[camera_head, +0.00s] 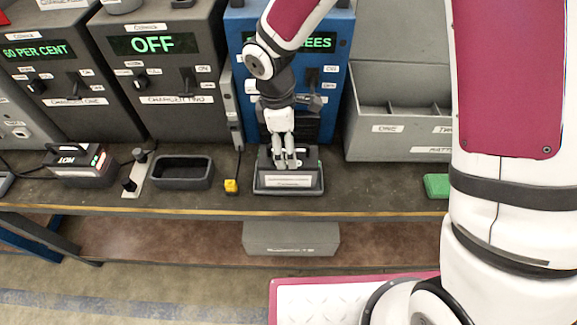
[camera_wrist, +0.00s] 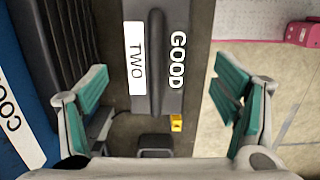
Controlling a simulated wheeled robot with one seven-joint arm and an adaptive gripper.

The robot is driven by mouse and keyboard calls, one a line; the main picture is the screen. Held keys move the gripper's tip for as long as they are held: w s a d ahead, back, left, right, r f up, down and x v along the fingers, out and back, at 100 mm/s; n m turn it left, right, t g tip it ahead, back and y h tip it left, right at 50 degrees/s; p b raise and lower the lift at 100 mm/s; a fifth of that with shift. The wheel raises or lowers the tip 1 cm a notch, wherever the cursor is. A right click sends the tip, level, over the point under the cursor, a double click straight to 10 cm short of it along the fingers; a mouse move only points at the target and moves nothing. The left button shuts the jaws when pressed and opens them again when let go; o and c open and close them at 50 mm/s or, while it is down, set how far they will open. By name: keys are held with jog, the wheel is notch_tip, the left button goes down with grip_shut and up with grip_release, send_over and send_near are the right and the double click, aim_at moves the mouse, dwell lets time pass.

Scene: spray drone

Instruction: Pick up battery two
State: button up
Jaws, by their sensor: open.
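Battery two is a dark grey block with a raised handle bar (camera_wrist: 155,60) and white labels reading TWO and GOOD in the wrist view. In the head view, a dark battery (camera_head: 311,174) sits in a shallow tray (camera_head: 258,190) on the bench in front of the blue machine. My gripper (camera_head: 285,165) points down over this battery, and its fingers partly hide it. In the wrist view my gripper (camera_wrist: 163,88) is open, its teal pads apart on either side of the battery with nothing held between them.
A battery reading HOT (camera_head: 80,163) and an empty dark tray (camera_head: 183,173) are to the left. A small yellow object (camera_head: 231,186) lies beside the tray. The OFF charger (camera_head: 160,75) and blue machine (camera_head: 240,60) stand behind. A compartmented grey bin (camera_head: 400,130) and green block (camera_head: 437,185) are to the right.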

jog(key=shift+w+d+f+p, duration=0.1)
jog(key=shift+d+f+p, duration=0.1)
jog(key=shift+f, duration=1.1)
jog(key=shift+w+d+f+p, duration=0.1)
jog(key=shift+d+f+p, duration=0.1)
jog(key=shift+f, duration=1.05)
jog(key=shift+r, duration=0.1)
grip_shut()
jog(key=shift+w+r, duration=0.1)
jog(key=shift+r+b, duration=0.35)
jog(key=shift+r, duration=1.4)
jog(key=s+r+b, duration=0.1)
jog(key=s, duration=1.5)
jog(key=shift+s+d, duration=0.15)
jog(key=shift+d, duration=0.15)
